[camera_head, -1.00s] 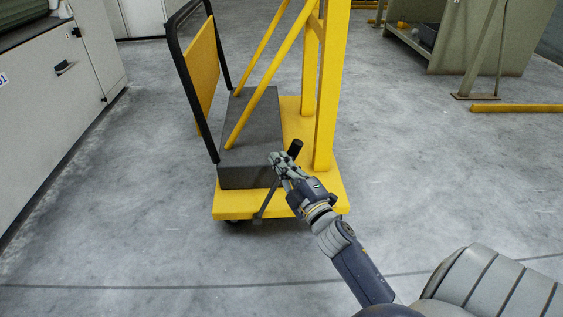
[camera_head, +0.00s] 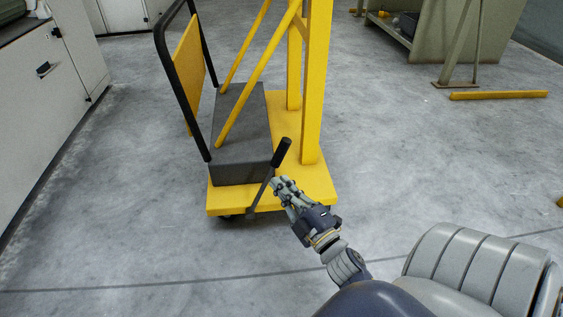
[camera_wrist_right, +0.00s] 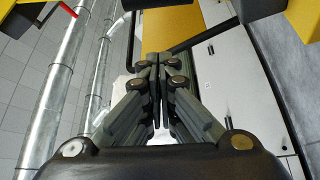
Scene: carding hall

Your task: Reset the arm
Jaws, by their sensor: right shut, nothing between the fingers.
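My right gripper (camera_head: 279,184) is shut and empty in the head view, just right of a dark lever (camera_head: 264,183) with a black grip (camera_head: 282,152). The lever leans up to the right at the front of a yellow wheeled cart (camera_head: 312,186). In the head view the fingers appear close to the lever; I cannot tell whether they touch it. In the right wrist view the closed fingers (camera_wrist_right: 157,68) meet in the middle with nothing between them. My left gripper is not in view.
A dark grey block (camera_head: 240,160) and yellow posts (camera_head: 316,90) stand on the cart, with a black handle frame (camera_head: 176,75) at its left. Pale cabinets (camera_head: 50,85) line the left. A yellow floor bar (camera_head: 498,95) lies at right. Concrete floor around the cart is clear.

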